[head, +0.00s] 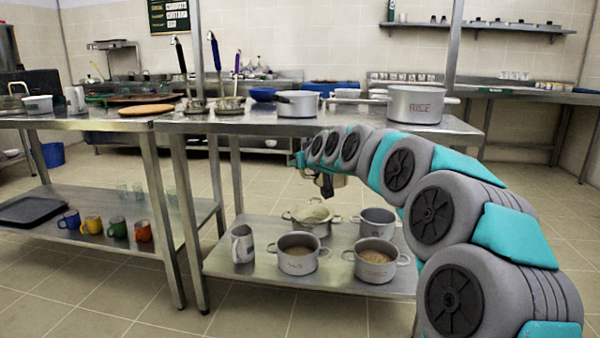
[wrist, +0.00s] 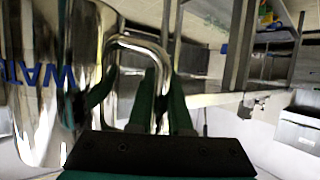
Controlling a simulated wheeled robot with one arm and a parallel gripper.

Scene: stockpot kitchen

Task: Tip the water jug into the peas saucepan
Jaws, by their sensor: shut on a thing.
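The water jug (wrist: 45,85) is shiny metal with blue letters and fills the left of the wrist view. My gripper (wrist: 160,90) is shut on its looped handle (wrist: 140,42). In the head view my gripper (head: 322,182) is above the lower shelf, and the jug is mostly hidden by my arm. Below it stand several saucepans: a back left one (head: 311,218), a front left one (head: 298,254), a front right one (head: 375,262) and a back right one (head: 377,222). I cannot read which one is labelled peas. The jug's tilt is unclear.
A grey jug (head: 242,244) stands left of the saucepans on the lower shelf (head: 340,284). A pot marked RICE (head: 415,104) and another pan (head: 297,104) stand on the counter above. Coloured mugs (head: 116,227) are on the left shelf.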

